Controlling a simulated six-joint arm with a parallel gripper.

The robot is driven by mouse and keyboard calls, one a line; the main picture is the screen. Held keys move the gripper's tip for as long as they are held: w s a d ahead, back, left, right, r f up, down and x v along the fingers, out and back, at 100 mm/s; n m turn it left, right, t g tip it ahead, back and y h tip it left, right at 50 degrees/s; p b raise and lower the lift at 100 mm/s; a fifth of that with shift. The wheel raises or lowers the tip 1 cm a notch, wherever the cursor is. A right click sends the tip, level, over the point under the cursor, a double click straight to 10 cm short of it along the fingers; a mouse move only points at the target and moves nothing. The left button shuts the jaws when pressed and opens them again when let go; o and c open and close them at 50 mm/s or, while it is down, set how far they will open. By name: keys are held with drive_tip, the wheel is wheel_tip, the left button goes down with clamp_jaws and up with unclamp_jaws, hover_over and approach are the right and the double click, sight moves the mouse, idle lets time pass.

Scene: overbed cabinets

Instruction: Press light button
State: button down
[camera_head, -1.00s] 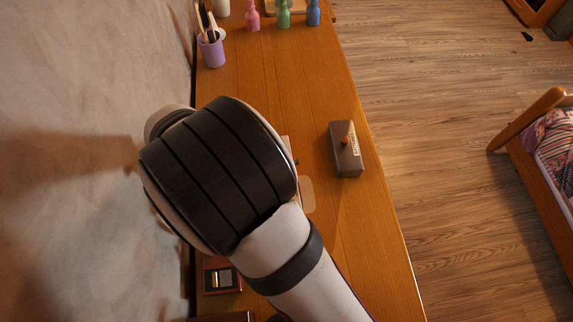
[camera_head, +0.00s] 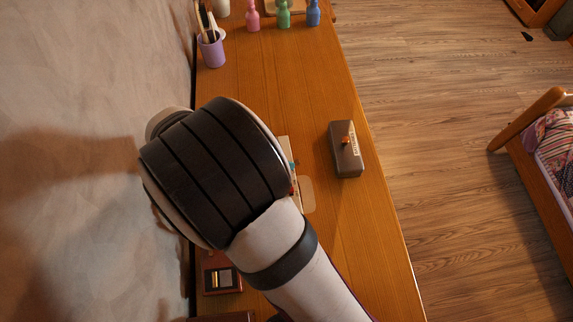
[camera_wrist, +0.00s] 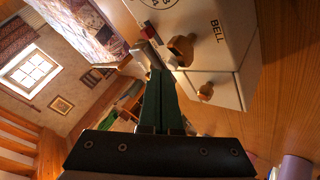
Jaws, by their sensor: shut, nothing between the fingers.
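My gripper shows in the wrist view (camera_wrist: 160,75) as two dark green fingers, shut with nothing between them. The fingertips are close to a white box (camera_wrist: 225,60) marked BELL. One wooden knob (camera_wrist: 180,50) on the box is just right of the fingertips, and a second wooden knob (camera_wrist: 205,92) is lower right. I cannot tell whether the fingers touch anything. No label reading "light" is legible, so I cannot tell which part is the light button. In the head view my arm hides the gripper and most of a pale object (camera_head: 296,180).
The wooden desk (camera_head: 350,240) runs along a wall. A dark box (camera_head: 347,160) with an orange knob stands right of my arm. A purple cup (camera_head: 212,52) with brushes and pink, green and blue bottles (camera_head: 283,15) stand farther back. A small reddish-brown box (camera_head: 221,272) is below my arm.

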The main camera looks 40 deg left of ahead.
drive_tip(key=shift+d+f, duration=0.2)
drive_tip(key=shift+f, duration=0.55)
idle(0.7)
drive_tip(key=shift+r, duration=0.15)
drive_tip(key=shift+d+r, duration=0.15)
drive_tip(key=shift+r, duration=0.6)
drive_tip(key=shift+r, duration=2.55)
